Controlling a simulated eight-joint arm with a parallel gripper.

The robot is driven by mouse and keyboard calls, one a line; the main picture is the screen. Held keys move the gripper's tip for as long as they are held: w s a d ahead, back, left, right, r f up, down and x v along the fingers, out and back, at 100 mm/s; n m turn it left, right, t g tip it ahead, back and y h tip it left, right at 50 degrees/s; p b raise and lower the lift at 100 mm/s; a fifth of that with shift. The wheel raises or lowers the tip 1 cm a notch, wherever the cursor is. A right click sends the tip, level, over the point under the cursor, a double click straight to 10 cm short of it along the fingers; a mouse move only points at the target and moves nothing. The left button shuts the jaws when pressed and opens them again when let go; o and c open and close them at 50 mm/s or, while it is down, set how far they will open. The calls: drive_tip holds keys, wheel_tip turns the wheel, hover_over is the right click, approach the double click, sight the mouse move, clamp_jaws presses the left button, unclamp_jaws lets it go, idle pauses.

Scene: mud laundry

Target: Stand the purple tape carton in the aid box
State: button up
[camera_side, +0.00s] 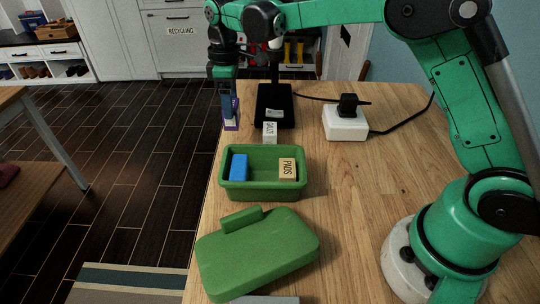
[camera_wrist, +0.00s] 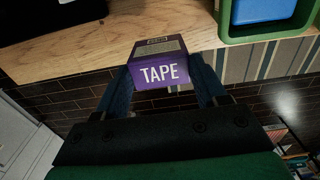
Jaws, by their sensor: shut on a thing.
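The purple tape carton (camera_wrist: 162,65) is between the fingers of my gripper (camera_wrist: 165,82) in the wrist view, with its TAPE label facing the camera. In the side view my gripper (camera_side: 230,100) points down and is shut on the carton (camera_side: 231,122) at the table's far left edge. I cannot tell whether the carton touches the table. The aid box (camera_side: 262,190) is an open green tray nearer the camera, apart from the carton. It holds a blue box (camera_side: 239,167) at left and a tan PADS carton (camera_side: 288,169) at right, with a gap between them.
A white GAUZE carton (camera_side: 270,132) stands just behind the aid box. A black stand (camera_side: 275,105) is close right of my gripper. The green lid (camera_side: 258,252) lies in front of the box. A white block with a black plug (camera_side: 345,122) is at right.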

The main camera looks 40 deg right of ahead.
drive_tip(key=s+a+r, duration=0.1)
drive_tip(key=s, duration=0.5)
drive_tip(key=s+a, duration=0.2)
drive_tip(key=s, duration=0.5)
drive_tip(key=shift+a+r, duration=0.3)
drive_tip(key=shift+r, duration=0.1)
drive_tip(key=shift+f, duration=0.15)
idle(0.7)
drive_tip(key=shift+f, duration=1.05)
drive_tip(key=shift+f, duration=0.15)
drive_tip(key=shift+f, duration=1.05)
